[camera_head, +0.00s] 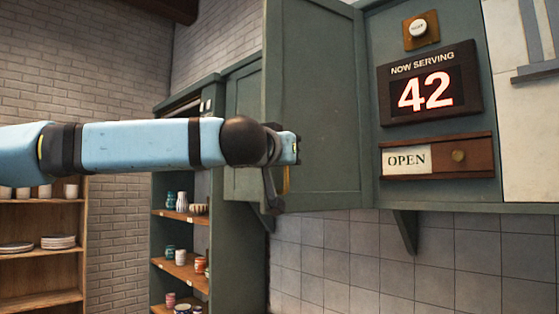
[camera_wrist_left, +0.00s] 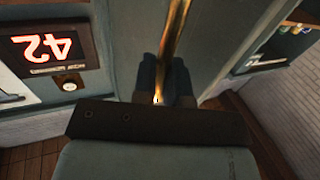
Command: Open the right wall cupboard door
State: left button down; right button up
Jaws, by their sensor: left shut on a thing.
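The green panelled cupboard door (camera_head: 320,110) stands swung out from the wall cupboard, its left edge nearer to me and its right edge by the sign panel. A brass bar handle (camera_head: 286,180) shows low on the door's left part. My left gripper (camera_head: 275,190) reaches this handle from the left. In the left wrist view the brass handle (camera_wrist_left: 176,35) runs down between the fingers of my left gripper (camera_wrist_left: 160,97), which is shut on it. The cupboard's inside is hidden behind the door. My right gripper is not in view.
A lit "NOW SERVING 42" sign (camera_head: 429,84), an "OPEN" slider board (camera_head: 437,157) and a round button (camera_head: 418,28) are right of the door. Shelves with pottery (camera_head: 183,217) stand below left, a wooden rack (camera_head: 40,255) further left. Tiled wall lies below.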

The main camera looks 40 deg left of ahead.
pick_arm(q)
jog(key=shift+d, duration=0.65)
jog(key=c, duration=1.2)
grip_release()
jog(key=shift+w, duration=0.1)
jog(key=b+v, duration=0.2)
jog(key=v, duration=1.2)
